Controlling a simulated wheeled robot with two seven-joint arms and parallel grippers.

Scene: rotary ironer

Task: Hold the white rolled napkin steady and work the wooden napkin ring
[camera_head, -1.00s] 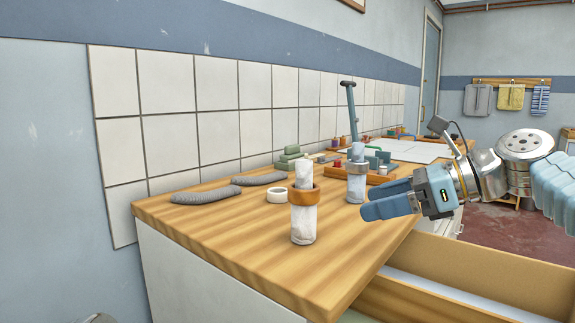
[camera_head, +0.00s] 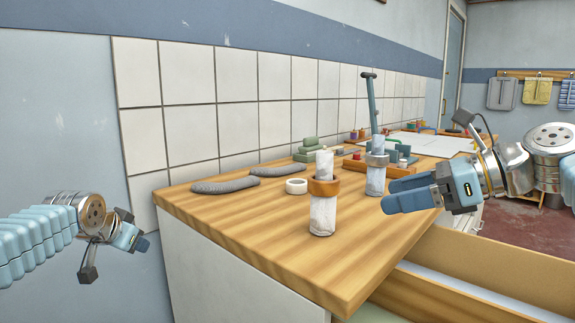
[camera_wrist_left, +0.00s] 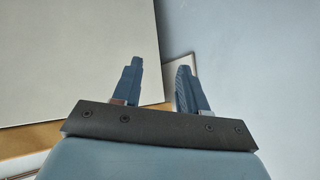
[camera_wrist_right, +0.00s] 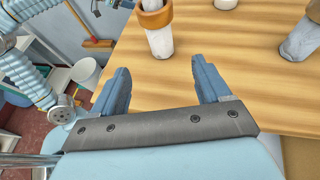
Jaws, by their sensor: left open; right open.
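The white rolled napkin (camera_head: 323,217) stands upright near the front edge of the wooden worktop. The wooden napkin ring (camera_head: 323,187) is around it, above mid-height, with the white top sticking out. In the right wrist view, the napkin (camera_wrist_right: 160,42) and the ring (camera_wrist_right: 155,18) show just beyond the fingers. My right gripper (camera_head: 392,197) is open and empty, right of the napkin and apart from it. My left gripper (camera_head: 145,243) is open and empty, off the worktop's left end before the wall. Its spread fingers show in the left wrist view (camera_wrist_left: 160,68).
An open drawer (camera_head: 480,265) juts out at right. The worktop's left front is clear.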

